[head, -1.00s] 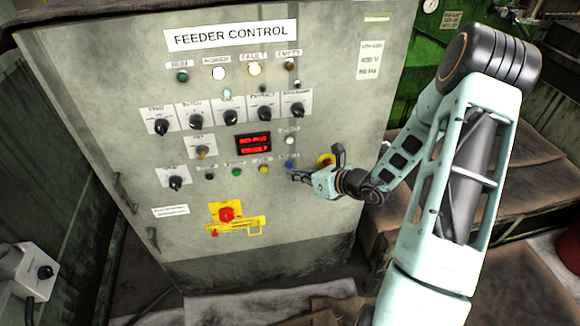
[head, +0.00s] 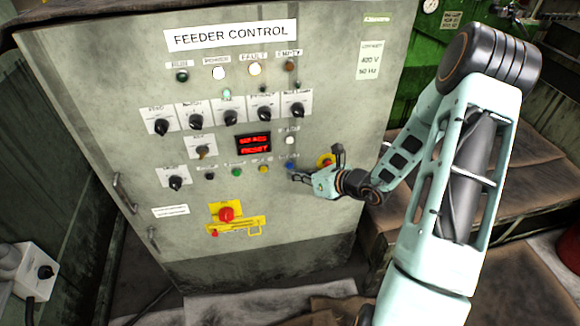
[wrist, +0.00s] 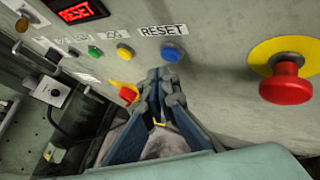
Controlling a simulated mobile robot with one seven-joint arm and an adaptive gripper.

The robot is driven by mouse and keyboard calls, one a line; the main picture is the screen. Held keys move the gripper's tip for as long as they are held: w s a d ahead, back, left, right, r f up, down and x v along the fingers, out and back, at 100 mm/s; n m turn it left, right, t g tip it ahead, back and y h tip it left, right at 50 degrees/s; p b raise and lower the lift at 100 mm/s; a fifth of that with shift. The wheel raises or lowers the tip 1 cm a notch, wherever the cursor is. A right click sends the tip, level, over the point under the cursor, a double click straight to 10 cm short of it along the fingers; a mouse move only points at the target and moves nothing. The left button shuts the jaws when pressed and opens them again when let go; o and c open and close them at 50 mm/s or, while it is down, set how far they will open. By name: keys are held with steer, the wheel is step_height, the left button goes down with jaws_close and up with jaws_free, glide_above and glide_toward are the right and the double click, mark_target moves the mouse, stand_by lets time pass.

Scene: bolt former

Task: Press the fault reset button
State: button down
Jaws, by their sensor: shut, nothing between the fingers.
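The blue button (wrist: 171,54) sits under a RESET label on the grey control panel (head: 330,100). In the head view the blue button (head: 290,166) is at the right end of the lower button row. My gripper (wrist: 165,74) is shut and empty, its fingertips at the lower edge of the blue button in the wrist view. In the head view my gripper (head: 294,176) reaches in from the right, tips close to the button. I cannot tell whether they touch it. The red display (head: 254,144) reads RESET on its lower line.
A yellow button (wrist: 125,54) and a green button (wrist: 95,51) are left of the blue one. A red mushroom button (wrist: 286,83) on a yellow disc is to the right. A red rotary switch (head: 227,214) on a yellow plate is lower on the panel.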

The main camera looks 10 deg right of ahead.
steer(key=shift+w, duration=0.2)
steer(key=shift+w, duration=0.25)
steer(key=shift+w, duration=0.45)
stand_by(0.8)
steer(key=shift+s, duration=0.1)
steer(key=shift+s+b, duration=0.45)
steer(key=shift+s, duration=0.3)
steer(key=s+b, duration=0.1)
steer(key=s, duration=0.4)
stand_by(0.8)
